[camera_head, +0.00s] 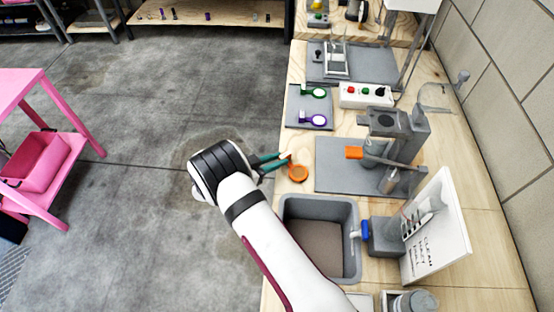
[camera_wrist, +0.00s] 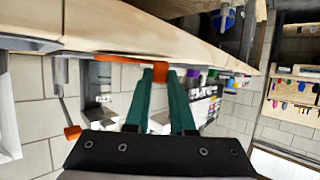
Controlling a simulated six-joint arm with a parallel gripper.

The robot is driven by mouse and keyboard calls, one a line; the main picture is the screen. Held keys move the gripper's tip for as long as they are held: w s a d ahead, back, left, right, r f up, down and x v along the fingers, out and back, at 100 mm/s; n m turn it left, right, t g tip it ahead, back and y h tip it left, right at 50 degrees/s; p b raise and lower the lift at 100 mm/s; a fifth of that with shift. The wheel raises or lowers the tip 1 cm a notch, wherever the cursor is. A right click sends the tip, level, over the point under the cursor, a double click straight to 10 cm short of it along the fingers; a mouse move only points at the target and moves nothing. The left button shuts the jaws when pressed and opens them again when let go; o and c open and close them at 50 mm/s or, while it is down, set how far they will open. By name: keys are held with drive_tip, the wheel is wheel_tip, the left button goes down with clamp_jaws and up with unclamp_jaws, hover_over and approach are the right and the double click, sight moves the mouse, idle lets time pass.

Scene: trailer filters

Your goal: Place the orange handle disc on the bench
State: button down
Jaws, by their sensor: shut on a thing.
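The orange handle disc (camera_head: 298,174) is at the bench's left edge, between the sink and the grey mats. My gripper (camera_head: 285,158) reaches in from the left with its green fingers shut on the disc's handle. In the wrist view the fingers (camera_wrist: 160,75) close on the orange handle, and the orange disc (camera_wrist: 118,59) shows edge-on, roughly level. It is close to the wooden bench (camera_head: 300,130) surface; I cannot tell whether it touches.
A grey sink basin (camera_head: 286,225) lies just nearer. A grey mat with the coffee machine (camera_head: 405,130) and its orange-handled part (camera_head: 354,152) is to the right. Green (camera_head: 315,92) and purple (camera_head: 314,120) handle discs lie on a farther mat. A pink table (camera_head: 35,130) stands left.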

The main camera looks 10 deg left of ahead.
drive_tip(key=shift+f, duration=0.25)
drive_tip(key=c, duration=0.8)
unclamp_jaws()
drive_tip(key=shift+o, duration=0.2)
drive_tip(key=shift+r, duration=0.1)
